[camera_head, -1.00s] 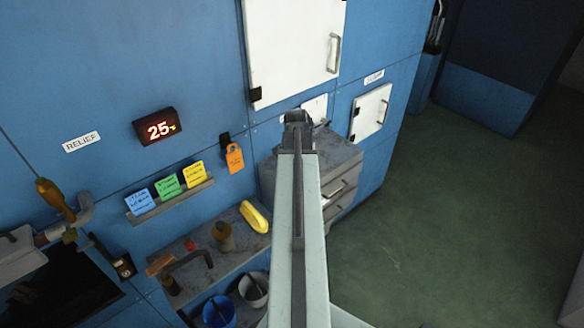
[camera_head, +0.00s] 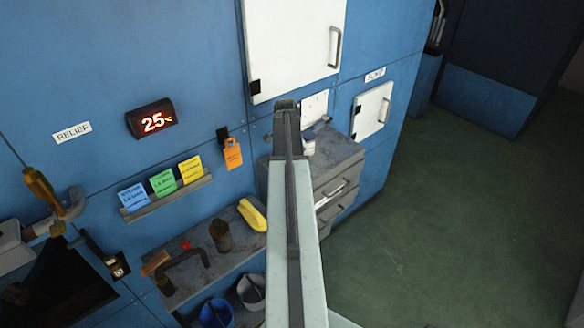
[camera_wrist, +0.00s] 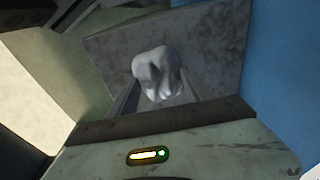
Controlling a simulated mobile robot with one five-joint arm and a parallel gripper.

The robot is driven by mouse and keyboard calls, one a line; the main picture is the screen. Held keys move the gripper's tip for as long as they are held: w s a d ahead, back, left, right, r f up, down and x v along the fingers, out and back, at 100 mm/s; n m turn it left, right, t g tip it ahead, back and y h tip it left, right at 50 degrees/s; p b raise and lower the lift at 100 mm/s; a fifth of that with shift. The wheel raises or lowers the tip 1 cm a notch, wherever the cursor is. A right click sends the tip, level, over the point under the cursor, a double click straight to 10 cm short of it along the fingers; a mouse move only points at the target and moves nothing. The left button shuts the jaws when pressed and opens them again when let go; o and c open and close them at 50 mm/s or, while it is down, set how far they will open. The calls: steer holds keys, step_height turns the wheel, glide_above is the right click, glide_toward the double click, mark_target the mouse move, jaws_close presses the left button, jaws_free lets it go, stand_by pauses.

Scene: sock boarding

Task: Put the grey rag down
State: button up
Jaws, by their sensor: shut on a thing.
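The grey rag (camera_wrist: 157,74) shows in the wrist view as a pale grey, bunched lump between the two fingers of my gripper (camera_wrist: 155,95). My gripper is shut on it. Behind the rag is a grey, worn flat surface (camera_wrist: 215,45); I cannot tell whether the rag touches it. In the head view my arm reaches up the middle of the picture, in front of the grey drawer cabinet (camera_head: 343,165).
Left of my arm, a shelf (camera_head: 185,248) holds a yellow object (camera_head: 252,215), a brown bottle (camera_head: 220,236) and a dark bent tool (camera_head: 185,262). Green floor (camera_head: 440,220) is clear at right.

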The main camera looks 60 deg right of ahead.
steer(key=o, duration=1.2)
steer(key=r+p, duration=0.4)
steer(key=a+r+p, duration=0.1)
steer(key=r+p, duration=0.7)
steer(key=shift+w+a+r, duration=0.15)
steer(key=shift+w+a, duration=0.05)
